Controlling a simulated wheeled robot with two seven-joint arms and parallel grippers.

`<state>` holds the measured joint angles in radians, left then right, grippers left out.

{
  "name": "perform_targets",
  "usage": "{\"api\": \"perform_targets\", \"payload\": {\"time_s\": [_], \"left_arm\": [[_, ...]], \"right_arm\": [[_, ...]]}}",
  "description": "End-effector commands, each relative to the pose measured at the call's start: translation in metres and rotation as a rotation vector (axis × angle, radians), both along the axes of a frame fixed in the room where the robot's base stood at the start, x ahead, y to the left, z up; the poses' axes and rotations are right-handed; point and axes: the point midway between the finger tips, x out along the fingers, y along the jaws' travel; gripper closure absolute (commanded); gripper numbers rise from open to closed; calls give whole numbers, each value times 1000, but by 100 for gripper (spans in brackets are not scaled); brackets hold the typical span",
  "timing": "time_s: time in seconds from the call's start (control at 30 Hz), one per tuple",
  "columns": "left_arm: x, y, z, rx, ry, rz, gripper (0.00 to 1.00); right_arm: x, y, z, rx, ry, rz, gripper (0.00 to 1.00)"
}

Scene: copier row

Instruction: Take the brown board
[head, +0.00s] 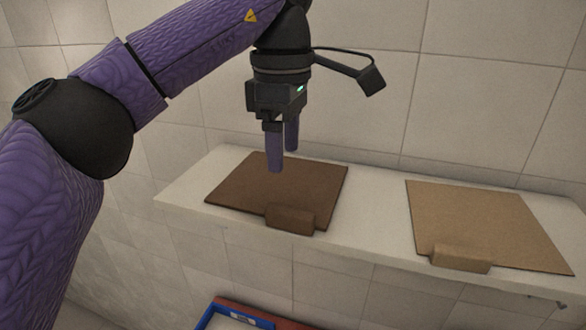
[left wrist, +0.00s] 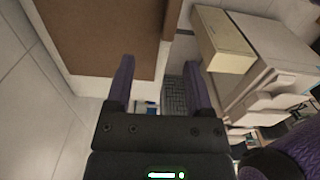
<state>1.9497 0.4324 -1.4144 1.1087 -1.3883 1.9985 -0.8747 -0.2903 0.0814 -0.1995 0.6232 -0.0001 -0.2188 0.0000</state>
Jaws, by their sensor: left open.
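The dark brown board (head: 240,187) lies flat on a white wall shelf, with a brown block-like grip (head: 291,219) at its front edge. A lighter tan board (head: 480,218) with a similar block lies further right on the same shelf. My left gripper (head: 283,160) is open and empty, fingers pointing down over the back part of the dark brown board; I cannot tell the exact gap. In the left wrist view the brown board (left wrist: 100,35) fills the upper left, and my left fingers (left wrist: 158,65) stand apart near its edge. My right gripper is not in view.
The white shelf (head: 372,222) has a bare stretch between the two boards. A tiled wall (head: 480,90) stands close behind. A blue and red item (head: 236,313) is below the shelf. The left wrist view shows a pale box (left wrist: 222,42) on a white machine (left wrist: 280,55) lower down.

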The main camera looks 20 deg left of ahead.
Motion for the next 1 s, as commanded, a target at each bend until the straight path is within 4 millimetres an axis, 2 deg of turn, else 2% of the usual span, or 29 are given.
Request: {"api": "perform_targets", "payload": {"time_s": [0.1, 0.23, 0.4, 0.5, 0.73, 0.77, 1.0], "left_arm": [[-1, 1, -24, 5, 6, -1, 32], [-1, 0, -42, 3, 4, -1, 32], [0, -4, -74, 1, 8, -1, 32], [0, -4, -90, 1, 5, -2, 32], [0, -5, -95, -1, 3, -1, 32], [0, -5, -95, -1, 3, -1, 37], [0, -5, -95, -1, 2, -2, 87]], "right_arm": [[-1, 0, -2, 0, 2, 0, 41], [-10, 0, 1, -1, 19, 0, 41], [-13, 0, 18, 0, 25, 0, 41], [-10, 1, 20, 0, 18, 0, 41], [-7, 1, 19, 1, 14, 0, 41], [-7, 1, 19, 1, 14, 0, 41], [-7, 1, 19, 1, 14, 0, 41]]}}
